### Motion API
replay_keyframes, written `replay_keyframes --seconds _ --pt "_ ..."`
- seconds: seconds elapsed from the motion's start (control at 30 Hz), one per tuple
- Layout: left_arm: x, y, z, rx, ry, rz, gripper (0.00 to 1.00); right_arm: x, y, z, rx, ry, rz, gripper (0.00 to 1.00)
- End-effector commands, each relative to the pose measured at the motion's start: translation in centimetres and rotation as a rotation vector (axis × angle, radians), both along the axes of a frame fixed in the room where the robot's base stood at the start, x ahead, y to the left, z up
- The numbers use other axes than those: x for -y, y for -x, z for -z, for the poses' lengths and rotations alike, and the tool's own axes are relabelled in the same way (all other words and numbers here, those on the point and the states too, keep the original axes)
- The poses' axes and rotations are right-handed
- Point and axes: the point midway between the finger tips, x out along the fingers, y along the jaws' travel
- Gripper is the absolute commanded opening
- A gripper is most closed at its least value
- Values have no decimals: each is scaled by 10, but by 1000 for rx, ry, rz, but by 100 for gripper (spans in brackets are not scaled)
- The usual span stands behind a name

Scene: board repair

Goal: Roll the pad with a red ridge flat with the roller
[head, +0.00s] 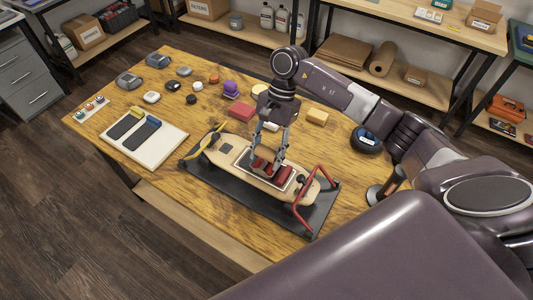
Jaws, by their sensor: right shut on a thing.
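A pale wooden board (230,168), like a skateboard deck, lies on a black tray (215,184) on the table. Pads lie on its top: a dark one (241,157) and a light-bordered one further right (291,188). My right gripper (268,160) points down over the light-bordered pad, shut on a dark red thing (281,174) that looks like the roller. The fingers and the held thing cover much of this pad. I cannot make out its red ridge apart from the roller, or whether they touch. My left gripper is not in view.
A red bar clamp (316,183) crosses the board's right end; a yellow clamp (202,145) is at its left end. A white panel (150,150) with two dark strips lies left. Small boxes, jars and blocks stand at the back.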

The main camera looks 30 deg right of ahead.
Motion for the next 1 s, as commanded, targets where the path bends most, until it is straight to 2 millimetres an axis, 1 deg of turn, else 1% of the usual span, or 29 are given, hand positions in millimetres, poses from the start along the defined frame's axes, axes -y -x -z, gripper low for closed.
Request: replay_keyframes --seconds 0.17,0.23,0.5,0.83,1.0 --pt "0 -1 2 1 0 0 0 0 -1 1 1 -1 -1 23" --pt "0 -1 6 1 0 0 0 -2 -3 2 1 -1 -1 23" --pt "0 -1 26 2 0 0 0 -12 -19 5 1 -2 -1 23" --pt "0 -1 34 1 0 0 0 -19 -27 3 -2 -1 -2 23" --pt "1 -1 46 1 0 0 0 -25 -37 4 -1 -1 -1 23"
